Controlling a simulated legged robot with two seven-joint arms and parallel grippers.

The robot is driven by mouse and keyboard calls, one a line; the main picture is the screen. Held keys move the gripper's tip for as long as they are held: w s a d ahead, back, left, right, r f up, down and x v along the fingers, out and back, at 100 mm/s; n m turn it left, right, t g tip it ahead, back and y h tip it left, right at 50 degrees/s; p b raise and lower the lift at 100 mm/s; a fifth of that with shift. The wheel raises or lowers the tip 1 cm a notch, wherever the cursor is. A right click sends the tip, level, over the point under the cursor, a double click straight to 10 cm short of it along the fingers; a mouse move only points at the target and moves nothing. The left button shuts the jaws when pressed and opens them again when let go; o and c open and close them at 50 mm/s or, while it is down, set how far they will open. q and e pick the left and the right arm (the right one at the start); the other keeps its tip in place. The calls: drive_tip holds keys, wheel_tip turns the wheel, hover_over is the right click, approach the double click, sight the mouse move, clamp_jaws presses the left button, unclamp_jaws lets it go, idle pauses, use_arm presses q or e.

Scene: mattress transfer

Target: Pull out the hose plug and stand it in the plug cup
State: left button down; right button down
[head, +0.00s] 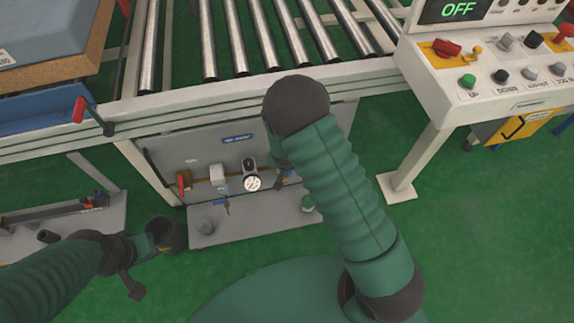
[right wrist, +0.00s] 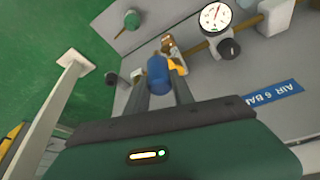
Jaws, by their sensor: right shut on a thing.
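My right gripper (right wrist: 159,84) is shut on a blue plug (right wrist: 158,74), with one finger on each side of it. The plug is at a brass fitting (right wrist: 169,45) on the air panel; I cannot tell whether it is still seated. In the head view my right forearm mostly hides this spot. A small green round part (head: 307,203) stands at the right end of the panel's shelf; it also shows in the right wrist view (right wrist: 131,19).
A roller conveyor (head: 240,45) is above. A control console (head: 500,88) is at the right.

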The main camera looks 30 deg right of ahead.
drive_tip(key=shift+r, duration=0.45)
drive_tip(key=shift+r+p, duration=0.25)
drive_tip(key=shift+p, duration=0.25)
drive_tip(key=shift+a+r+p, duration=0.35)
drive_tip(key=shift+r+p, duration=0.4)
drive_tip(key=shift+r, duration=0.35)
drive_tip(key=shift+d+r+p, duration=0.3)
drive_tip(key=shift+r+p, duration=0.25)
drive_tip(key=shift+p, duration=0.3)
drive_tip(key=shift+a+f, duration=0.1)
drive_tip(key=shift+a, duration=0.05)
